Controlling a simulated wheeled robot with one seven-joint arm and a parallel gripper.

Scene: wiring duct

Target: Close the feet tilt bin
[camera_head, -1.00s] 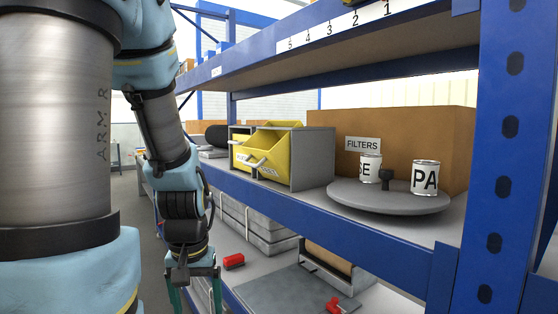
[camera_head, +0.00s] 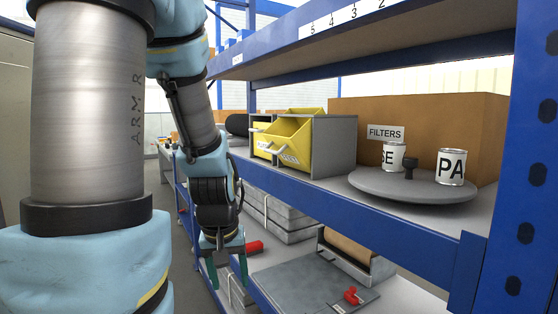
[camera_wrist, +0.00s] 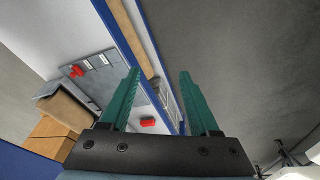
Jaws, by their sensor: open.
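Two yellow tilt bins stand side by side in a grey housing (camera_head: 335,148) on the middle shelf. The nearer bin (camera_head: 291,143) is tipped out toward the aisle, with a pale handle and a label on its front. The label is too small to read surely. The farther bin (camera_head: 262,138) is partly hidden behind it. My gripper (camera_head: 228,284) hangs below and left of the bins, in front of the shelf edge, pointing down. In the wrist view my gripper (camera_wrist: 160,95) has its two green fingers spread apart with nothing between them.
A grey turntable (camera_head: 412,188) with two white cans (camera_head: 451,167) stands right of the bins, before a cardboard box (camera_head: 430,115) labelled FILTERS. A blue shelf beam (camera_head: 360,208) runs below. Red-handled items (camera_head: 353,296) lie on the lower shelf. The left aisle is open.

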